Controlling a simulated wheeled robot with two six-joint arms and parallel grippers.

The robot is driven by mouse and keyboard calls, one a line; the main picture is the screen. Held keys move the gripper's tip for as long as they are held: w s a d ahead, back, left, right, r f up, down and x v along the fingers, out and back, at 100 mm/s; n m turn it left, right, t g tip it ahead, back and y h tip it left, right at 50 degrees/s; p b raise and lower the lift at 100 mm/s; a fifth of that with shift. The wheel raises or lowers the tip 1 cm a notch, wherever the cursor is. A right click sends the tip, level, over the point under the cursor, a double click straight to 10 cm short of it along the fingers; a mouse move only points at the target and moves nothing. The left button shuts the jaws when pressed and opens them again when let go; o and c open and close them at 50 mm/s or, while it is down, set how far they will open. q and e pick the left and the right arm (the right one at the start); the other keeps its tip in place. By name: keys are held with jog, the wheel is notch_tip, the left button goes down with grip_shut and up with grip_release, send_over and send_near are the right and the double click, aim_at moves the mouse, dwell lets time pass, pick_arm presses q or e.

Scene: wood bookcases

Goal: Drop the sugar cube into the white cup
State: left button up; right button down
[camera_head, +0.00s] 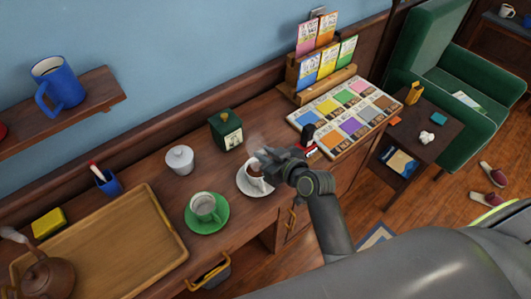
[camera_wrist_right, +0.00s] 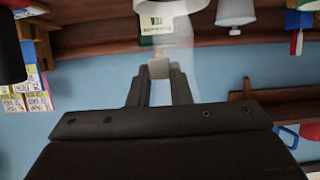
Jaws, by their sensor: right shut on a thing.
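The white cup (camera_head: 256,184) stands on a white saucer (camera_head: 246,189) with dark liquid inside and steam rising. My right gripper (camera_head: 264,157) is over the cup's far side and hides part of its rim. In the right wrist view, which is upside down, its two fingers are shut on a small pale block, the sugar cube (camera_wrist_right: 158,72). The cube is apart from the white cup (camera_wrist_right: 170,6), which is cut off at the picture's edge. The cube cannot be made out in the head view. My left gripper is not in view.
A green cup (camera_head: 204,204) on a green saucer stands left of the white cup. A lidded white pot (camera_head: 180,158) and a dark green box (camera_head: 226,130) stand behind. A wooden tray (camera_head: 120,240) fills the left; a card display (camera_head: 345,110) is at right.

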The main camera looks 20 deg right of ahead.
jog(key=c, duration=1.3)
grip_release()
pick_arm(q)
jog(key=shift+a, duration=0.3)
pick_arm(e)
jog(key=shift+o, duration=0.2)
jog(key=shift+s, duration=0.1)
pick_arm(q)
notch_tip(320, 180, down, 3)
jog(key=b, duration=0.3)
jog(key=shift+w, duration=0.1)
pick_arm(e)
jog(key=v, duration=1.7)
jog(key=shift+s+d, duration=0.1)
